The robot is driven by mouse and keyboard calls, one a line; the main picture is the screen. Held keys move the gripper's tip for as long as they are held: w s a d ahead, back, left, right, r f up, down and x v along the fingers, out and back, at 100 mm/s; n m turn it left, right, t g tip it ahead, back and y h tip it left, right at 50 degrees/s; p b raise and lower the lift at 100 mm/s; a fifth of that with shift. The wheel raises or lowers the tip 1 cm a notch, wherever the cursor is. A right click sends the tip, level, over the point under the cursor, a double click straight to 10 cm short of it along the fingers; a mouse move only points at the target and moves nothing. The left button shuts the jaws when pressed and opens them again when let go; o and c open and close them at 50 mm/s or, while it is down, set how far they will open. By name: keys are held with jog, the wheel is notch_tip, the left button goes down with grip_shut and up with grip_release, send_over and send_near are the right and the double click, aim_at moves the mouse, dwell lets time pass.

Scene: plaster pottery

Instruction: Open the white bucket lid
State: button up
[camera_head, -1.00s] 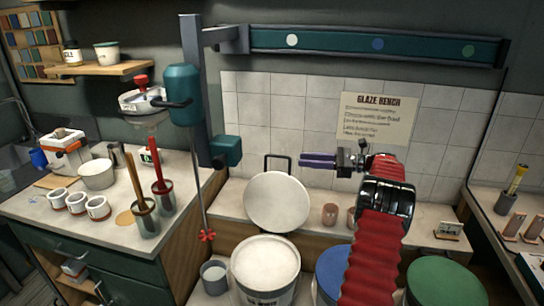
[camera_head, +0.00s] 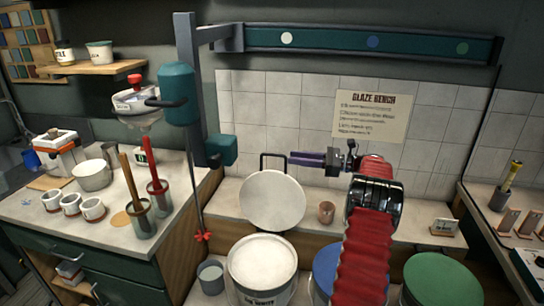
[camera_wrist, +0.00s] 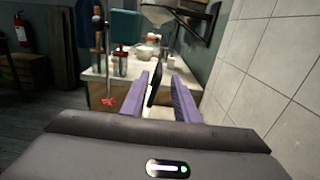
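The white bucket (camera_head: 265,297) stands at the front centre, its round top showing a white surface inside a rim. A round white lid (camera_head: 273,201) stands raised behind it, leaning back near the bench, with a black handle (camera_head: 274,155) at its top. My gripper (camera_head: 292,158) is just right of the handle, its purple fingers pointing left. In the wrist view the fingers of my gripper (camera_wrist: 160,92) are apart. The dark handle (camera_wrist: 155,83) shows edge-on between or just beyond them; I cannot tell whether they touch it. Nothing appears clamped.
A blue bucket (camera_head: 322,268) and a green bucket (camera_head: 440,281) stand to the right. A small cup (camera_head: 326,212) sits on the bench right of the lid. A stirrer (camera_head: 184,95) with a red propeller hangs at left. The tiled wall (camera_head: 300,110) is close behind.

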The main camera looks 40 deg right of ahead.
aim_at(266, 154)
jog(key=x, duration=0.9)
jog(key=shift+w+a, duration=0.1)
jog(key=shift+a, duration=0.05)
grip_shut()
dwell(0.4)
